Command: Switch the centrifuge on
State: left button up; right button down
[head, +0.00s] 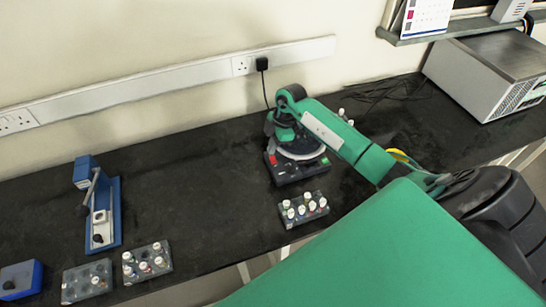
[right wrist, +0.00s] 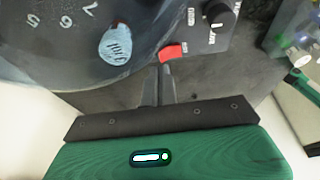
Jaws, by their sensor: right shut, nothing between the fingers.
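The centrifuge (head: 290,174) stands on the black bench near the wall, with a dark base and a rounded top partly hidden by my right arm. Its red switch (head: 273,159) is at the front left of the base. In the right wrist view the red switch (right wrist: 172,52) sits on the dark panel beside a black knob (right wrist: 220,16). My right gripper (right wrist: 166,72) is shut and empty, its fingertips right at the switch's near edge. I cannot tell whether they touch it. My left gripper is not in view.
A rack of capped tubes (head: 304,209) stands just in front of the centrifuge. A blue stand (head: 104,213) and two more racks (head: 147,263) are at the left. A grey metal box (head: 490,70) stands at the back right. The bench between stand and centrifuge is clear.

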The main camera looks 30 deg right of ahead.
aim_at(273, 156)
jog(key=shift+f+b, duration=0.5)
jog(key=shift+f, duration=0.5)
dwell(0.5)
jog(key=shift+s+r, duration=0.1)
notch_tip(273, 156, up, 5)
jog(key=p, duration=0.4)
jog(key=shift+p, duration=0.35)
dwell(0.3)
